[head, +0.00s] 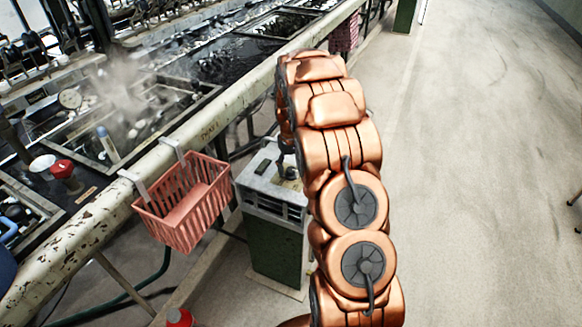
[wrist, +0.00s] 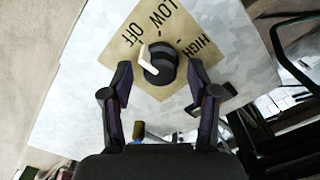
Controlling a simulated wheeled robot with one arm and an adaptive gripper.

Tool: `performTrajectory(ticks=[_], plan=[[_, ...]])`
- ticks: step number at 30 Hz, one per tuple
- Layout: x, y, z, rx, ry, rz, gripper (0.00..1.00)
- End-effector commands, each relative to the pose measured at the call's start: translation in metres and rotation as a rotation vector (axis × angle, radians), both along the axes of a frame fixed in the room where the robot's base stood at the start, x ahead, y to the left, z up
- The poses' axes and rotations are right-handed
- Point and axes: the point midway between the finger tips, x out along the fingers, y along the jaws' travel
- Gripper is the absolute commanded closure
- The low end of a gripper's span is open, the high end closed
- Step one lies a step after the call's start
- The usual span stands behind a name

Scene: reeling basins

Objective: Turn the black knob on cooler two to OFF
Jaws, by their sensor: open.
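In the wrist view the black knob (wrist: 164,66) sits on a tan dial plate (wrist: 119,47) marked OFF, LOW and HIGH. Its white pointer (wrist: 147,58) is on the side of the knob towards OFF; its exact setting is hard to tell. My gripper (wrist: 160,72) is open, with one finger on either side of the knob and a visible gap at each side. In the head view the cooler (head: 275,240) is a green box with a pale top. My gripper (head: 287,165) is over that top, partly hidden by my arm. Which number the cooler has is not readable.
A red basket (head: 185,205) hangs from the worn basin rail (head: 105,215) left of the cooler. Steaming basins (head: 125,110) lie beyond the rail. A red-capped object (head: 180,318) stands at the bottom edge. The floor (head: 470,170) on the right is mostly clear.

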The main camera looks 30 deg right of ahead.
Motion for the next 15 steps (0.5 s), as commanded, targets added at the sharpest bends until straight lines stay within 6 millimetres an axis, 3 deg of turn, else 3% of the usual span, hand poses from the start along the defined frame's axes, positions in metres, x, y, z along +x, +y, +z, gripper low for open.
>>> performTrajectory(ticks=[8, 15], plan=[[0.001, 0.000, 0.006, 0.000, -0.002, 0.000, 0.40], [0.002, -0.001, 0.044, -0.003, -0.008, 0.000, 0.40]])
